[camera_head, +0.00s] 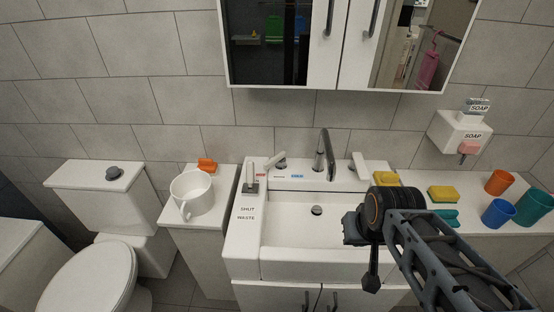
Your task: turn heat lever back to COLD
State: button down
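A white sink (258,262) with a chrome spout (324,155) stands in the middle of the view. A small lever (277,160) sits at the back left of the sink, tilted, above small red and blue labels; I take it for the heat lever, but the label text is too small to read. A white block-like handle (360,167) stands right of the spout. My gripper (352,230) is over the right side of the basin, well apart from the left lever. Its fingers are dark and seen from behind, so their opening does not show.
An upright lever (251,178) stands by a "SHUT WASTE" label on the sink's left edge. A white mug (192,193) is further left. Sponges (443,194) and cups (498,213) crowd the right counter. A mirror cabinet (336,87) hangs above.

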aim_at(270, 163)
jog(key=z, duration=0.05)
jog(key=k, duration=1.05)
jog(key=u, duration=1.35)
jog(key=i, duration=0.7)
jog(key=z, duration=0.45)
jog(key=i, duration=0.75)
jog(key=z, duration=0.85)
